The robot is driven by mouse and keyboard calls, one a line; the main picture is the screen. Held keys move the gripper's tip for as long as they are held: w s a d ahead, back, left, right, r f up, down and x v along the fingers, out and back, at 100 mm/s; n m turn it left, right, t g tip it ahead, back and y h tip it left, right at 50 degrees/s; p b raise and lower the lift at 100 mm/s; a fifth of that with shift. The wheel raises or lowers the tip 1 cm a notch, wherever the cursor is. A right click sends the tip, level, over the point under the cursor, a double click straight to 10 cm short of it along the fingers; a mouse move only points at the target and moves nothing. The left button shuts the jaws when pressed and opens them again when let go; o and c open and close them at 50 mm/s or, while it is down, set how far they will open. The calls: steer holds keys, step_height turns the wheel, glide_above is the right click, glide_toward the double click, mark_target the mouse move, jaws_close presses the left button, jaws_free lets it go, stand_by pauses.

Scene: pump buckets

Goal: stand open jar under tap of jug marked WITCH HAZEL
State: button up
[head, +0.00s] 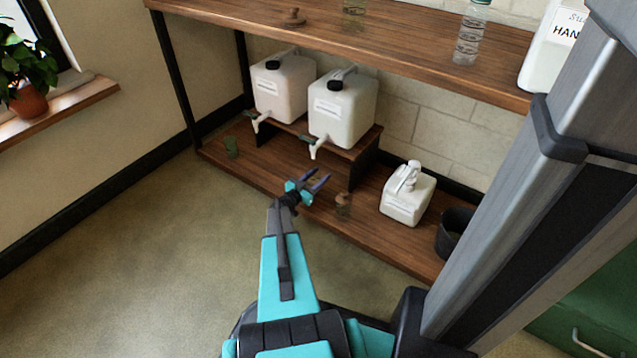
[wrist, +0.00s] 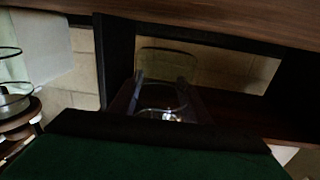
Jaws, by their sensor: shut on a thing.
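Two white jugs with black caps stand side by side on a low wooden riser: a left jug (head: 281,90) and a right jug (head: 345,112). Each has a white tap at its front, a left tap (head: 259,121) and a right tap (head: 316,148). Their labels are too small to read, so I cannot tell which is WITCH HAZEL. My gripper (head: 317,182) is in front of and below the right tap, apart from it. In the wrist view it is shut on a clear glass jar (wrist: 165,68), which is hardly visible in the head view.
A white jug (head: 408,195) and a dark pot (head: 454,232) are further right. The upper shelf (head: 420,35) overhangs the jugs.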

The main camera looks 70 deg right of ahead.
steer(key=shift+f+b, duration=0.75)
steer(key=shift+f, duration=0.75)
steer(key=o, duration=1.3)
steer(key=shift+f, duration=0.1)
steer(key=shift+w+a+r+p, duration=0.2)
steer(key=shift+a+p, duration=0.1)
steer(key=shift+a, duration=0.3)
steer(key=p+v, duration=0.3)
steer(key=v, duration=0.6)
steer(key=shift+w+a, duration=0.15)
steer(key=shift+a, duration=0.1)
steer(key=shift+w+a+f, duration=0.1)
steer(key=shift+w+a, duration=0.1)
steer(key=shift+a, duration=0.4)
